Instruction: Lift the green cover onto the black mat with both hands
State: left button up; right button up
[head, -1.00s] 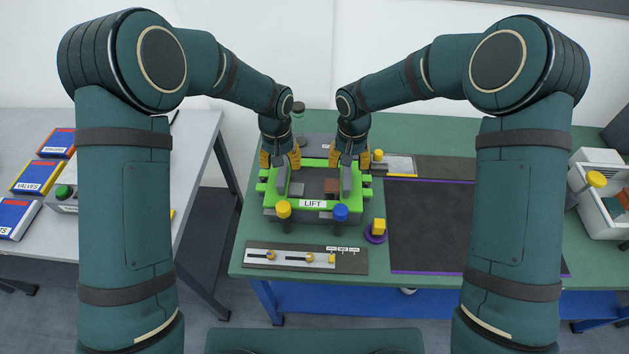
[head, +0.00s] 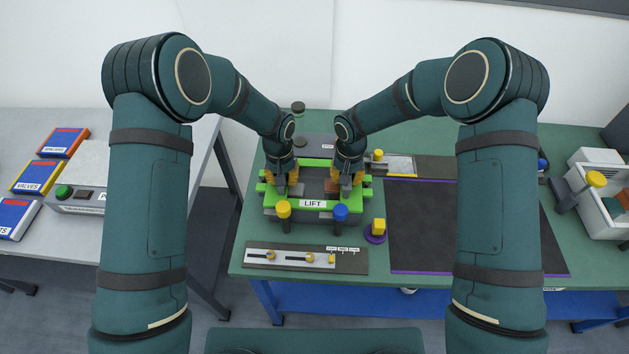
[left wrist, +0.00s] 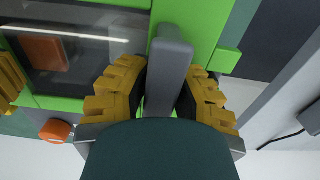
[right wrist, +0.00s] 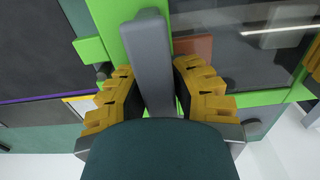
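The green cover (head: 315,162), a frame with a clear window and a LIFT label, sits on the fixture at the middle of the bench. The black mat (head: 425,230) with purple edge lines lies bare to its right. My left gripper (head: 287,187) is at the cover's left handle; in the left wrist view this grey handle (left wrist: 172,62) stands between open fingers, with slim gaps. My right gripper (head: 343,187) is at the right handle; in the right wrist view this grey handle (right wrist: 150,55) also stands between open fingers. The handles' near ends are hidden by my wrists.
A yellow block on a purple-rimmed base (head: 377,232) stands between the fixture and the mat. A slider panel (head: 300,259) lies in front. A white bin (head: 600,210) is far right.

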pick_arm(q)
grip_shut()
pick_arm(e)
grip_shut()
pick_arm(q)
jog(key=shift+r, duration=0.15)
pick_arm(e)
jog(key=shift+r, duration=0.15)
